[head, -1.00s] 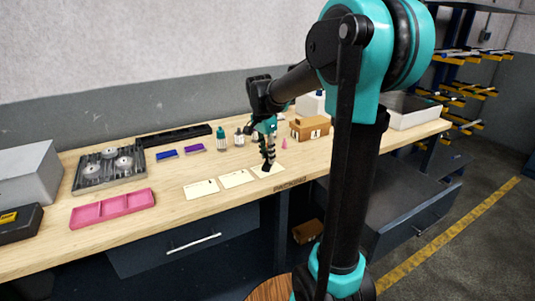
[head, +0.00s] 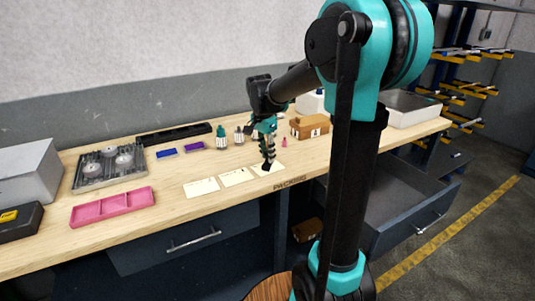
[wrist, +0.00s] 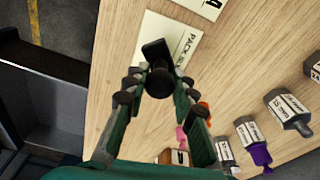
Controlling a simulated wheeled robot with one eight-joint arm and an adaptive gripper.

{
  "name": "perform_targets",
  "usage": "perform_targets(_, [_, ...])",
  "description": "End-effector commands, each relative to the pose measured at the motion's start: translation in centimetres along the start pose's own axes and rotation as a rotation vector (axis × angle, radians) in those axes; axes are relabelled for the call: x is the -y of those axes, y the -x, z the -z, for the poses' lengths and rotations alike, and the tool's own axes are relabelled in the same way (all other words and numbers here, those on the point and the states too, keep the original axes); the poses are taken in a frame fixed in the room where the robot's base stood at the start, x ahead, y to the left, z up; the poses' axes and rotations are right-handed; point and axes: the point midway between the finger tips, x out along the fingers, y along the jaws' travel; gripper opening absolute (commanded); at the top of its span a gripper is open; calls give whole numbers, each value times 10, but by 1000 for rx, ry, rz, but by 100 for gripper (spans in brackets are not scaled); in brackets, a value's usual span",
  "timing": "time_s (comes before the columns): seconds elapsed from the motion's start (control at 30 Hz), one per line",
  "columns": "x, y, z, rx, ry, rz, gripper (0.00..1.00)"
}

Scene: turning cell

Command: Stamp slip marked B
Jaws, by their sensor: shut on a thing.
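My gripper (wrist: 160,108) is shut on a black stamp (wrist: 157,68), which points down at a cream slip (wrist: 153,32). The slip's printed text starts "PACK"; the stamp covers part of it, and I cannot read its letter. In the head view my gripper (head: 267,152) stands over the rightmost of three slips (head: 277,167). I cannot tell whether the stamp touches the paper. The middle slip (head: 236,177) and the left slip (head: 201,187) lie beside it in a row. A neighbouring slip (wrist: 198,6) at the top of the wrist view carries a large mark, perhaps A or 4.
Bottles (head: 221,136) and a small pink object (head: 284,143) stand behind the slips, with a cardboard box (head: 309,126) to the right. A pink tray (head: 112,206) and a metal fixture (head: 108,166) are at left. A drawer (head: 400,200) stands open below the bench.

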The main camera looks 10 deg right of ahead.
Motion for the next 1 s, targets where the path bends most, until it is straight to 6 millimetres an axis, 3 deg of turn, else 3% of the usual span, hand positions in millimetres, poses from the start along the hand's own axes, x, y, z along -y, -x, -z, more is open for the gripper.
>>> perform_targets(0.37, [0,2,0,0,0,0,7])
perform_targets(1.0, [0,47,6,0,0,0,7])
